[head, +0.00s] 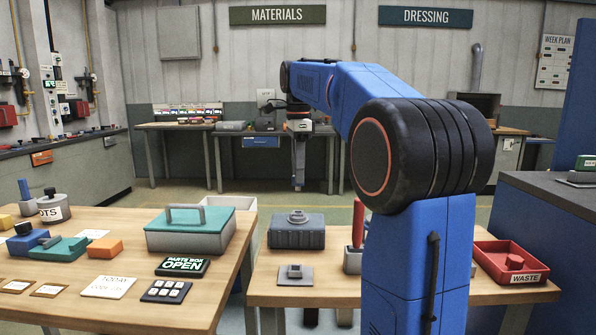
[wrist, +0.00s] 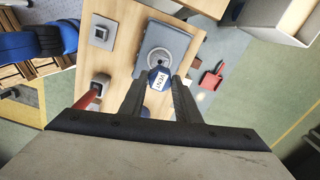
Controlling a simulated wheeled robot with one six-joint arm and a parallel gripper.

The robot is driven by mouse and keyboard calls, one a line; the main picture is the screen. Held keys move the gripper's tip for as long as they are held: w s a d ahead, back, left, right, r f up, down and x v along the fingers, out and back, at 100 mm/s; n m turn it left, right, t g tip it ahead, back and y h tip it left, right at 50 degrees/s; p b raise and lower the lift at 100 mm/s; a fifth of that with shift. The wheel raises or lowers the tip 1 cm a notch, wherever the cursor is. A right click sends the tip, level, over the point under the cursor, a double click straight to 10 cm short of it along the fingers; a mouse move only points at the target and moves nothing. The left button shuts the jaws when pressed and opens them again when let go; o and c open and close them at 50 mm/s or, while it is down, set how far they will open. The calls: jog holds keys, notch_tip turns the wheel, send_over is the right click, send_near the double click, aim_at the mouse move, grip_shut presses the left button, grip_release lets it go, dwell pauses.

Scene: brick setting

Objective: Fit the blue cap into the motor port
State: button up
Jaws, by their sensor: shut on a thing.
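The motor (head: 297,236) is a dark grey-blue box on the front middle table, with a round raised port (head: 298,216) on its top. In the wrist view, the motor (wrist: 178,38) lies below, and its round grey port (wrist: 157,60) shows just beyond the cap. My gripper (head: 298,186) hangs pointing down, above and behind the motor in the head view. In the wrist view, my gripper (wrist: 159,85) is shut on the blue cap (wrist: 158,79), which has a white lettered label. The cap partly covers the near side of the port and appears apart from it.
A grey square block (head: 295,275) lies in front of the motor. A red-handled tool (head: 358,224) stands upright to its right. A red waste tray (head: 510,262) is on the table's right end. The left table holds a teal-lidded parts box (head: 190,231) and loose parts.

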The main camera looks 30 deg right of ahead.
aim_at(298, 190)
jog(key=shift+f, duration=2.85)
jog(key=shift+f, duration=1.3)
jog(key=o, duration=1.5)
jog(key=shift+o, duration=0.2)
jog(key=shift+r, duration=3)
